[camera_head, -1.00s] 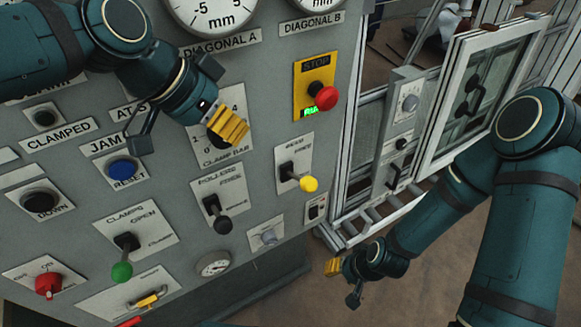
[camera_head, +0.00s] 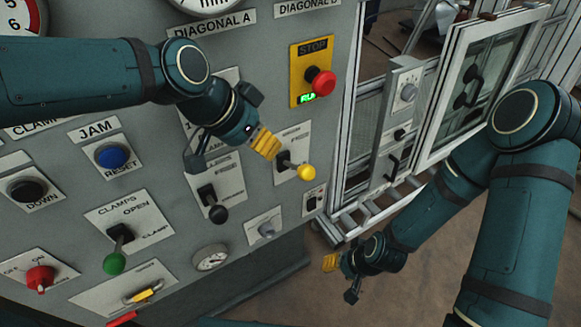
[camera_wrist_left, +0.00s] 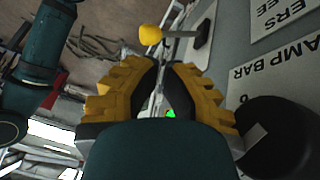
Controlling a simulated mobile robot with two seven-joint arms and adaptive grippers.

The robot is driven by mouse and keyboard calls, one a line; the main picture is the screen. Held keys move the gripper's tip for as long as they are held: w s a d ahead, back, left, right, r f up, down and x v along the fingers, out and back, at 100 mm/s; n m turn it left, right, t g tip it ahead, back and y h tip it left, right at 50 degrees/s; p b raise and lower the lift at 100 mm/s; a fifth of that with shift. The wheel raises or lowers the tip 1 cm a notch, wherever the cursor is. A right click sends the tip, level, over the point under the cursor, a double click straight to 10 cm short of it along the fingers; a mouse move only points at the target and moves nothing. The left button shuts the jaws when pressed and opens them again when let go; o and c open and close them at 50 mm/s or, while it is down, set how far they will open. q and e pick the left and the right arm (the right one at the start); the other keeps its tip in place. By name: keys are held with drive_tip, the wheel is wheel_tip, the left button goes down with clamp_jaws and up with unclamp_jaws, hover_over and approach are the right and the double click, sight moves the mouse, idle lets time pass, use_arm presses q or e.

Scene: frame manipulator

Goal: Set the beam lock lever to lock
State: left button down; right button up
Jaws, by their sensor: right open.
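The lever with the yellow ball knob (camera_head: 306,172) sticks out of its plate on the grey panel; the plate's small lettering is too small to read, so I cannot confirm it is the beam lock lever. My left gripper (camera_head: 267,143) is just above and left of this knob, apart from it. In the left wrist view the yellow knob (camera_wrist_left: 153,35) lies beyond the fingertips, and only a narrow gap shows between the fingers, with nothing held. My right gripper (camera_head: 341,280) is open and empty, low beside the panel's right side.
A black-knobbed lever (camera_head: 217,213) stands left of and below the yellow one. A red stop button (camera_head: 321,82) sits above. A green-knobbed lever (camera_head: 114,263) and a blue button (camera_head: 112,156) are further left. A framed door (camera_head: 478,85) stands to the right.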

use_arm(q)
drive_tip(key=b, duration=0.2)
hover_over(290, 166)
drive_tip(key=s, duration=0.4)
wheel_tip(290, 166, down, 8)
drive_tip(key=shift+s+d+f, duration=0.1)
drive_tip(key=shift+s+d, duration=0.1)
drive_tip(key=shift+d, duration=0.05)
use_arm(e)
drive_tip(key=shift+w+f, duration=0.25)
drive_tip(key=shift+f, duration=0.8)
drive_tip(key=shift+s, duration=0.1)
